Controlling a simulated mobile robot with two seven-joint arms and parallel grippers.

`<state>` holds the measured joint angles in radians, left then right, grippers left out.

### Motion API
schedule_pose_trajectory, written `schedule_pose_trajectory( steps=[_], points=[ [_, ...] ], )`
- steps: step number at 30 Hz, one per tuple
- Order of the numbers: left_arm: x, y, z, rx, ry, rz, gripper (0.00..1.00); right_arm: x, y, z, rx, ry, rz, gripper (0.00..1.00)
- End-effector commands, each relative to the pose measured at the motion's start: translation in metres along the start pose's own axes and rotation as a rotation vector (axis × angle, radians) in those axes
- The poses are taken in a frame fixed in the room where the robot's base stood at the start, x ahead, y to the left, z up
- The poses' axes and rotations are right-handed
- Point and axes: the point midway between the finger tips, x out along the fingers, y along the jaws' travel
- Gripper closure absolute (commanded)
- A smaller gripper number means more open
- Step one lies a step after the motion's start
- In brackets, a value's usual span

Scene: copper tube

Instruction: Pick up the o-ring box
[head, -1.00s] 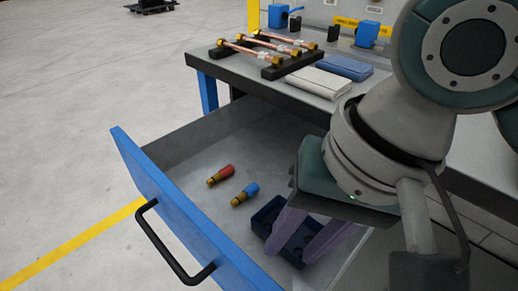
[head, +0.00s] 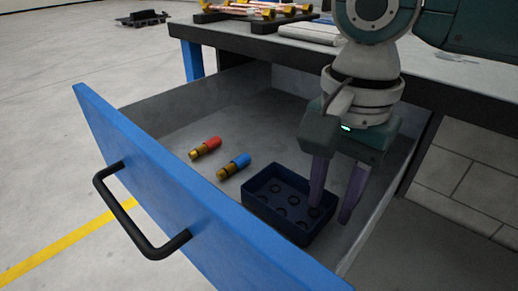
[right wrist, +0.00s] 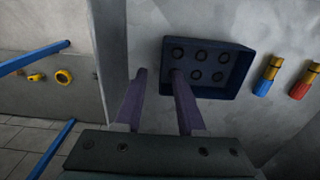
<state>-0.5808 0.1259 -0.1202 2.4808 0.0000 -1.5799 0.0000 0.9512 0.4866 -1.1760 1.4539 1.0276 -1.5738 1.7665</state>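The o-ring box (head: 272,224) is a small dark blue open tray with several dark rings in it. It lies on the floor of the open drawer and also shows in the right wrist view (right wrist: 215,92). My right gripper (head: 329,214) points down at the box's right side, open. My left gripper is not in view.
A red-and-brass piece (head: 205,148) and a blue-and-brass piece (head: 234,166) lie in the drawer left of the box. The blue drawer front (head: 165,185) with its black handle (head: 130,215) stands nearest. The workbench (head: 440,85) is behind. The drawer's back left is clear.

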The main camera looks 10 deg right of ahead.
Motion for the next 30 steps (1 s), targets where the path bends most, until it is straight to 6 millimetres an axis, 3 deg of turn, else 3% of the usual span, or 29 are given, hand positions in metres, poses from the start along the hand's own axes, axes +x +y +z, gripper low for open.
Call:
schedule_pose_trajectory(
  steps=[1, 5, 14, 24, 30],
  points=[
    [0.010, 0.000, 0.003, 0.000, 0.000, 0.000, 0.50, 0.014, -0.002, 0.002, -0.001, 0.000, 0.001, 0.61],
    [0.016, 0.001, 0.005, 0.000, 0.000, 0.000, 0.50, 0.029, -0.002, 0.003, 0.000, 0.001, 0.001, 0.61],
    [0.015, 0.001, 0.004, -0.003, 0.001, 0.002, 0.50, 0.032, -0.002, 0.003, -0.002, 0.001, -0.001, 0.61],
    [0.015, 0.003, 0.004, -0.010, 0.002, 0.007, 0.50, 0.032, -0.002, 0.003, -0.002, 0.001, 0.000, 0.99],
    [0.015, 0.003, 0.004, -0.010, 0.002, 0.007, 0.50, 0.032, -0.002, 0.003, -0.002, 0.001, 0.000, 1.00]
  ],
)
